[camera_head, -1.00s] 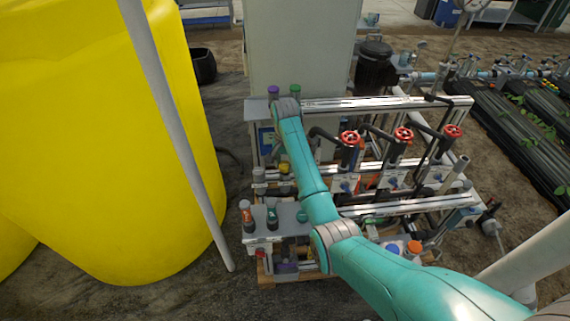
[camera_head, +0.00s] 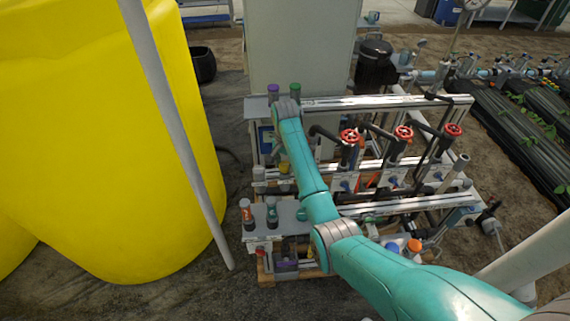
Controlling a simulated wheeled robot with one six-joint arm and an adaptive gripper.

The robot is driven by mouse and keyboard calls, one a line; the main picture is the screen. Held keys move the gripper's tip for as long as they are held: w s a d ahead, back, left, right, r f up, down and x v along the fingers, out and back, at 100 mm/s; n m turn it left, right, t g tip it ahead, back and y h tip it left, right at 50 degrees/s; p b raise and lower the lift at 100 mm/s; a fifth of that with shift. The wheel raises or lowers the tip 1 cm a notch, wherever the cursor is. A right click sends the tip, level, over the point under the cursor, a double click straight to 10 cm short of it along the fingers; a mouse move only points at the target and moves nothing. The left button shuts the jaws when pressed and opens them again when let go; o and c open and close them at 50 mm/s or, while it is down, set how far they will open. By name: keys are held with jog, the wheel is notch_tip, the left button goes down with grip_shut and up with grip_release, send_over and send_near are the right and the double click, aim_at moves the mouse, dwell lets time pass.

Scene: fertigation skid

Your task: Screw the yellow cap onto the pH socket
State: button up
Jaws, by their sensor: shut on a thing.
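My arm reaches over the skid from the lower right and bends down at its far end. My gripper (camera_head: 283,158) is small and partly hidden behind my own wrist, at the left part of the skid. It points downward and is shut on the yellow cap (camera_head: 284,168), of which only a small patch shows. The cap is upright as far as I can tell. The pH socket cannot be made out; the spot below the cap is too small and crowded to tell whether the cap touches a socket.
Purple (camera_head: 273,88) and green (camera_head: 295,87) caps stand on the back shelf. Two dark-bodied probes (camera_head: 247,213) (camera_head: 272,212) stand on the front plate. Red valve handwheels (camera_head: 349,136) line the right side. A yellow tank (camera_head: 100,150) and a grey post (camera_head: 180,140) are at left.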

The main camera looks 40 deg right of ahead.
jog(key=shift+f, duration=0.35)
dwell(0.3)
jog(key=shift+o, duration=1.1)
jog(key=shift+f, duration=0.25)
jog(key=c, duration=0.7)
jog(key=shift+m, duration=1.5)
